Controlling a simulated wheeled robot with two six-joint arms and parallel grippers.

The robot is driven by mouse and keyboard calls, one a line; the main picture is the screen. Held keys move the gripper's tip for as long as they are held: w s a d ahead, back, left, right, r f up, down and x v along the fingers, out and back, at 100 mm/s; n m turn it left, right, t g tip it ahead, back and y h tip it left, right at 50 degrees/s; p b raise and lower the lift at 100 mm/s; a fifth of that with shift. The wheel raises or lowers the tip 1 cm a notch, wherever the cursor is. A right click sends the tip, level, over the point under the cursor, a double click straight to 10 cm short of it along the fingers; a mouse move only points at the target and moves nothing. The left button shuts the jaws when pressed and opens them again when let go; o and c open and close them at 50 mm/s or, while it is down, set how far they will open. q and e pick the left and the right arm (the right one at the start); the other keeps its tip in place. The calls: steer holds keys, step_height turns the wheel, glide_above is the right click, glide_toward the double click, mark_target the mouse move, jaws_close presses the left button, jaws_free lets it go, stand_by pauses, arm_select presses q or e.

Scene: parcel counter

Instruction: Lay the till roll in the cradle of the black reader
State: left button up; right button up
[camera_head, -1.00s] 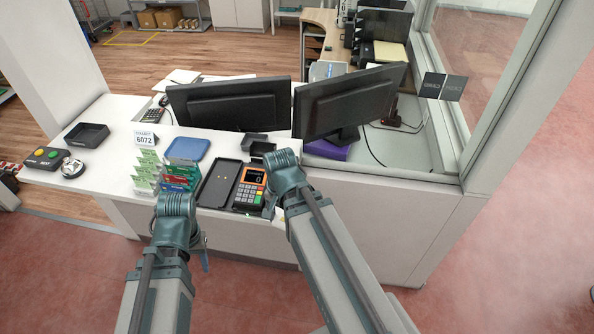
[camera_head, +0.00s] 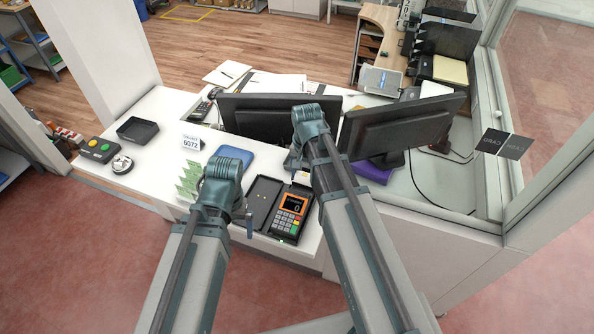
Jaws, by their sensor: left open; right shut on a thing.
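The black reader (camera_head: 289,216) with an orange-framed screen and a keypad lies on the white counter, near its front edge. A small white thing (camera_head: 302,177), probably the till roll, shows at the reader's far end, partly behind my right arm. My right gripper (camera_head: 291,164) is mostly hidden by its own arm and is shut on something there. I cannot tell whether the white thing touches the reader or its cradle. My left gripper (camera_head: 247,226) is open, pointing down by the counter's front edge, left of the reader, and mostly hidden by its arm.
A long black tray (camera_head: 263,199) lies just left of the reader. A blue tray (camera_head: 235,153), green card stand (camera_head: 188,182) and number sign (camera_head: 191,143) are further left. Two monitors (camera_head: 275,119) stand behind.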

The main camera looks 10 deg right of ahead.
mark_target(301, 186)
steer(key=shift+w+a+r, duration=0.15)
steer(key=shift+w+r, duration=0.2)
steer(key=shift+w, duration=0.3)
steer(key=shift+w+a+r, duration=0.1)
steer(key=shift+w+r, duration=0.25)
steer(key=shift+w, duration=0.25)
step_height(301, 186, down, 10)
steer(key=b, duration=0.9)
steer(key=shift+f+b, duration=0.2)
steer(key=shift+b, duration=0.2)
arm_select(q)
step_height(301, 186, down, 9)
steer(key=w, duration=0.1)
steer(key=shift+w+r, duration=0.15)
arm_select(e)
steer(key=shift+r, duration=0.15)
steer(key=o, duration=1.3)
steer(key=shift+o, duration=0.2)
arm_select(q)
step_height(301, 186, up, 12)
steer(key=p, duration=1.2)
arm_select(e)
step_height(301, 186, up, 12)
steer(key=shift+r, duration=0.1)
